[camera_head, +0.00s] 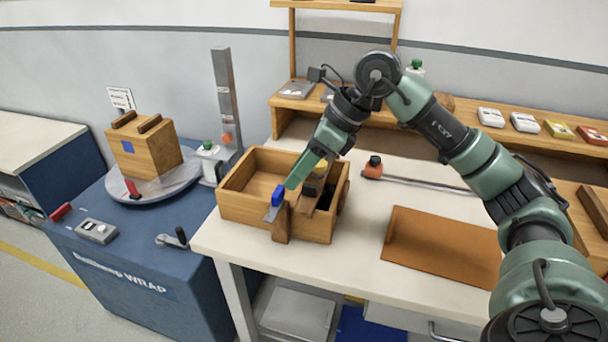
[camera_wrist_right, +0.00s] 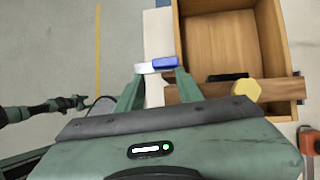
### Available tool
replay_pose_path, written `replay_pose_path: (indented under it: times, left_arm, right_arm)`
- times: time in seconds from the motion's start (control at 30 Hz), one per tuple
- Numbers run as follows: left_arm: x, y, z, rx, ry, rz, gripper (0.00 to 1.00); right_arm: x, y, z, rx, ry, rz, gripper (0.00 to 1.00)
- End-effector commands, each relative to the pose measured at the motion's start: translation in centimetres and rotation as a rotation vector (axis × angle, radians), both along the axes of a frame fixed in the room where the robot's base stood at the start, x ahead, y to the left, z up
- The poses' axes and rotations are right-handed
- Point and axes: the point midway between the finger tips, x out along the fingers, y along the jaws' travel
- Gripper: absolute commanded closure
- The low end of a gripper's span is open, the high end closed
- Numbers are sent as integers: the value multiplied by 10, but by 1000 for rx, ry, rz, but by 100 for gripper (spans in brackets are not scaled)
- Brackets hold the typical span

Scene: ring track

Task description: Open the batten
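An open wooden crate (camera_head: 240,208) stands at the left end of the white table. The wooden batten (camera_wrist_right: 215,92) lies across it in the wrist view, with a yellow hexagonal knob (camera_wrist_right: 246,90) on it; the knob also shows in the head view (camera_head: 320,166). My right gripper (camera_head: 280,192) reaches down at the crate's front left. In the wrist view its green fingers (camera_wrist_right: 158,72) stand apart, with a blue-and-white piece (camera_wrist_right: 160,64) across their tips; I cannot tell whether they touch it. The batten's end is partly behind one finger. My left gripper (camera_wrist_right: 70,103) is small at the wrist view's left.
A blue wrapping machine (camera_head: 130,262) with a boxed load (camera_head: 145,158) on its turntable stands left. A brown mat (camera_head: 440,248) lies on the table to the right. An orange-ended rod (camera_head: 373,168) lies behind it. A wooden shelf (camera_head: 465,118) runs along the back.

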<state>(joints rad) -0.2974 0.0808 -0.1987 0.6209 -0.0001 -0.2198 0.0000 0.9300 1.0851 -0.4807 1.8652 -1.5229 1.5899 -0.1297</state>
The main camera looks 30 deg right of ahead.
Motion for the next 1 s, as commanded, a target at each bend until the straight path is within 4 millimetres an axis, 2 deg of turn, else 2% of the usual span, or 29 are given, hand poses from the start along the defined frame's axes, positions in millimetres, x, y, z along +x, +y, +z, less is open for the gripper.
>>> replay_pose_path:
  times: [0.03,0.1,0.2,0.7,1.0]
  left_arm:
    - [-1,0,0,0,1,0,38]
    - [-1,0,0,0,1,0,38]
    - [-1,0,0,0,2,0,38]
    - [-6,0,2,1,9,-1,38]
    - [-5,0,2,0,8,-1,38]
  right_arm:
    - [-2,-24,5,-74,11,-32,64]
    - [-7,-46,8,-142,32,-59,64]
    - [-10,-61,7,-188,48,-80,64]
    - [9,-45,-56,-191,54,-80,64]
    - [11,-43,-63,-192,52,-81,64]
